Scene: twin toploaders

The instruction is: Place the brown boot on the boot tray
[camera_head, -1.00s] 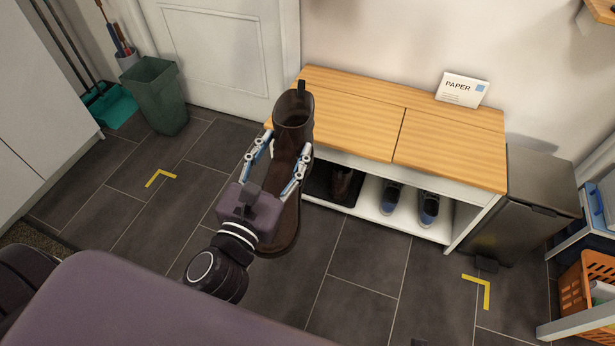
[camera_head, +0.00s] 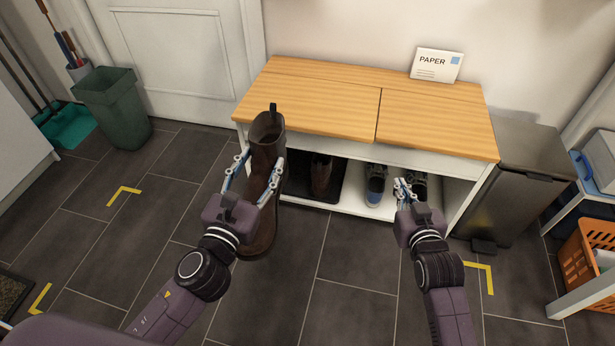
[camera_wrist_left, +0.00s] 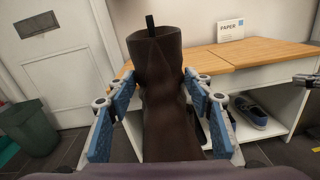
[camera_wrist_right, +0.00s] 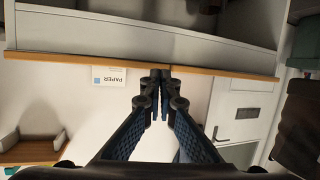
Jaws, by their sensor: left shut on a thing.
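The brown boot (camera_head: 267,152) hangs upright in front of the bench's left end, its toe toward me. My left gripper (camera_head: 259,168) is shut on its shaft, a finger on each side; the boot (camera_wrist_left: 160,75) also fills the middle of the left wrist view. The black boot tray (camera_head: 299,187) lies on the bench's lower shelf at the left. Another brown boot (camera_head: 321,172) stands on it, and the held boot hides the tray's left part. My right gripper (camera_head: 402,184) is shut and empty, in front of the shelf's right part.
Blue-grey sneakers (camera_head: 376,184) stand on the white shelf right of the tray. The wooden bench top (camera_head: 330,100) overhangs the shelf, with a PAPER sign (camera_head: 436,66) at the back. A dark bin (camera_head: 520,185) stands right of the bench. The floor (camera_head: 330,270) in front is mostly clear.

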